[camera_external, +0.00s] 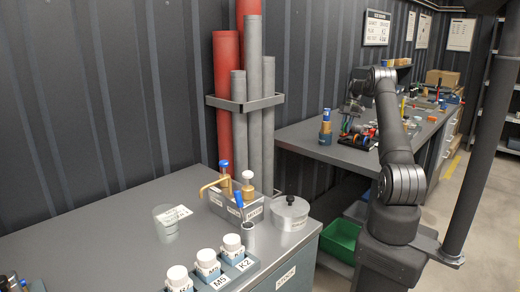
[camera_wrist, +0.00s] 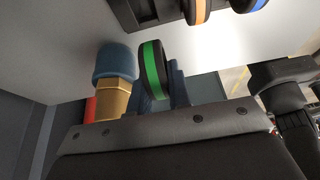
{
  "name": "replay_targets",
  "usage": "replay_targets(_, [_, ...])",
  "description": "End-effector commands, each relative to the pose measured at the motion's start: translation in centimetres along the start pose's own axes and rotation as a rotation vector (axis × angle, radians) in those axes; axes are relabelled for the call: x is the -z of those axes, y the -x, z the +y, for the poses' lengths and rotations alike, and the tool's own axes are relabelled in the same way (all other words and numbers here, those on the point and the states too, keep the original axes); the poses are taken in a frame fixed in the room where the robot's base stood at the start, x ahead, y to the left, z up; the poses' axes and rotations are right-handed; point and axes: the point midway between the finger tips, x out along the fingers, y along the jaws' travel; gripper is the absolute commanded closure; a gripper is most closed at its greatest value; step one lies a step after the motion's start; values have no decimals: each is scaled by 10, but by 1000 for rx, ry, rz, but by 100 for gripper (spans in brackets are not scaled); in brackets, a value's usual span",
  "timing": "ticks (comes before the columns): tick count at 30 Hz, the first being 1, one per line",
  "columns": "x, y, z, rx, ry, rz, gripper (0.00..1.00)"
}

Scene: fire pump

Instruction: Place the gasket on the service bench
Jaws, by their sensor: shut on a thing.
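My gripper (camera_wrist: 162,75) is shut on a black ring with a green band (camera_wrist: 152,72), which looks like the gasket and stands edge-on between the blue-grey fingers. In the external view my gripper (camera_external: 355,105) is small and dark, over the far grey bench (camera_external: 305,145); the held ring is not clear there. A nearer grey bench (camera_external: 105,235) fills the lower left. I cannot tell from a label which is the service bench.
A blue-capped brass fitting (camera_wrist: 115,75) is close to the left of the held ring; it seems to stand on the far bench (camera_external: 326,125). A black rack (camera_wrist: 150,12) holds orange-banded and blue-banded rings. The near bench has white-capped jars (camera_external: 208,262), a glass beaker (camera_external: 166,224) and a bare left part.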

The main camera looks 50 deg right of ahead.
Motion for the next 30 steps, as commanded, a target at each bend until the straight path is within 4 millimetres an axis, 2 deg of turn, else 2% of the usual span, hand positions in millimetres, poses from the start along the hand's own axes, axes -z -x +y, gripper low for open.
replay_targets(5, [-2,-9,4,1,-1,1,100])
replay_targets(12, [-14,-39,4,1,-2,1,100])
replay_targets(26, [-17,-45,4,0,-1,0,100])
replay_targets(27, [-18,-46,4,0,-1,0,81])
replay_targets(30, [-18,-46,4,0,-1,0,61])
